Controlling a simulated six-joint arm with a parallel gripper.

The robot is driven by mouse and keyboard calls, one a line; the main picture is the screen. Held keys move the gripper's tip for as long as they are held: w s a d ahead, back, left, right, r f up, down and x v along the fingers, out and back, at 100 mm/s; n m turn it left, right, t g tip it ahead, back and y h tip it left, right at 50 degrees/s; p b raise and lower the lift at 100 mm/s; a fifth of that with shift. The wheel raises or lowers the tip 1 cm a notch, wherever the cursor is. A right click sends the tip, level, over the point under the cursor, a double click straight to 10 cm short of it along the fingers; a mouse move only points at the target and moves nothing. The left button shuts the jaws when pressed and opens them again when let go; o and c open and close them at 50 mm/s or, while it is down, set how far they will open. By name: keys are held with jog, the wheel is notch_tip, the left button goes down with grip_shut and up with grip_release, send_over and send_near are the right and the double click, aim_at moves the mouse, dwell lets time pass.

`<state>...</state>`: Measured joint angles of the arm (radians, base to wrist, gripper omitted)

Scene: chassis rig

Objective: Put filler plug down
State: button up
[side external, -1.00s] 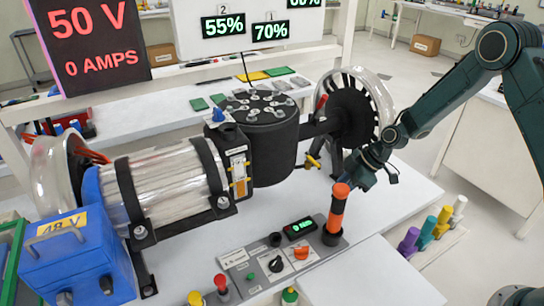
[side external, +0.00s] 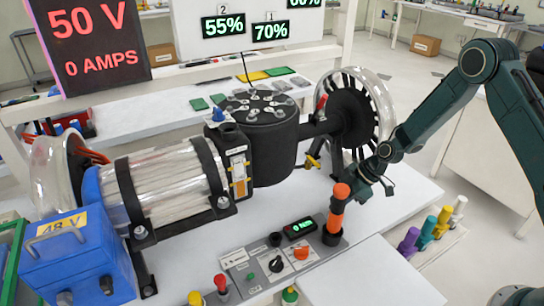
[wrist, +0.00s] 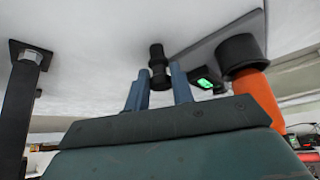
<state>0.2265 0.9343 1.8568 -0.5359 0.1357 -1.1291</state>
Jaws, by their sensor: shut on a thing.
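My gripper (side external: 358,190) is low over the white bench, just behind and right of the orange-and-black post (side external: 336,212) in the side view. In the wrist view its two blue fingers (wrist: 158,74) are closed on a small black plug, which I take as the filler plug (wrist: 157,62). The plug's ridged end sticks out past the fingertips toward the white bench surface (wrist: 95,45). I cannot tell whether it touches the surface. In the side view the plug is hidden or too small to make out.
The orange post also shows close right of the fingers in the wrist view (wrist: 258,95). A control panel (side external: 268,262) lies left of the post. The clear-cased motor rig (side external: 165,185) and spoked wheel (side external: 360,110) stand behind. Colored pegs (side external: 427,232) are at right.

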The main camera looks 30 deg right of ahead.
jog(key=shift+f, duration=0.1)
jog(key=o, duration=1)
jog(key=v, duration=1.2)
